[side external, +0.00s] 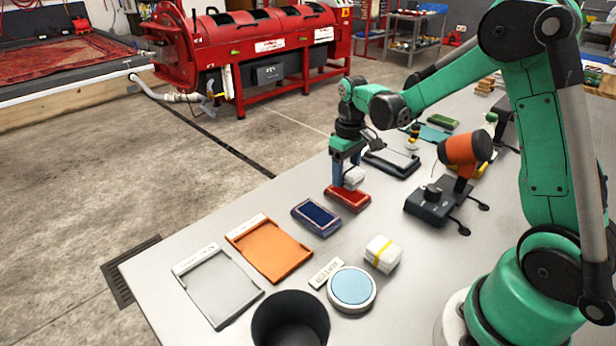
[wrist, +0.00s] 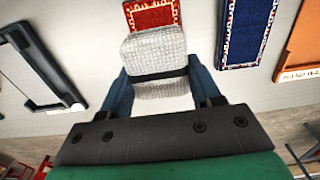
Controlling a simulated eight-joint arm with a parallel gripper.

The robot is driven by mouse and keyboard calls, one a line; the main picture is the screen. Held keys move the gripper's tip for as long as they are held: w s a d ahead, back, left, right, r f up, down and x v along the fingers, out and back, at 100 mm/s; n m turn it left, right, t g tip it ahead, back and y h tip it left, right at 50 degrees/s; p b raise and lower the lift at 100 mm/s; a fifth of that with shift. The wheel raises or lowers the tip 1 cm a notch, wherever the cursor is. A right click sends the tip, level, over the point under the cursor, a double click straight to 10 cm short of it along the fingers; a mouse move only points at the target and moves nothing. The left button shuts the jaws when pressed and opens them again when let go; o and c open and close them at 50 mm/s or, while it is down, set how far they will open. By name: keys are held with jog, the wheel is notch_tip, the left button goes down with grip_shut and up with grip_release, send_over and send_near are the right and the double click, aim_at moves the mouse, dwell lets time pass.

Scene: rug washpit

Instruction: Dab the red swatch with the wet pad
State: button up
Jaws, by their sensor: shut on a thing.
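My gripper (side external: 346,180) is shut on a white pad (side external: 355,177). In the wrist view the pad (wrist: 158,50) looks woven, with a dark band across it, between my blue fingers. The red swatch (side external: 348,200) lies on the table just below the gripper. In the wrist view its patterned face (wrist: 152,14) shows just beyond the pad, which hides part of it. The pad is at the swatch's far end in the side view; I cannot tell whether they touch. A round dish (side external: 351,287) with a light blue top sits by a "WATER" label (side external: 326,273).
A blue swatch (side external: 316,216), an orange tray (side external: 268,250) and a grey tray (side external: 218,290) lie nearer the camera. A yellow-banded white pad (side external: 383,254) and a black bin (side external: 290,320) stand near the dish. An orange tool (side external: 464,150) on a black stand is at right.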

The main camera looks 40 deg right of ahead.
jog(key=shift+r, duration=2.3)
jog(key=shift+r, duration=0.1)
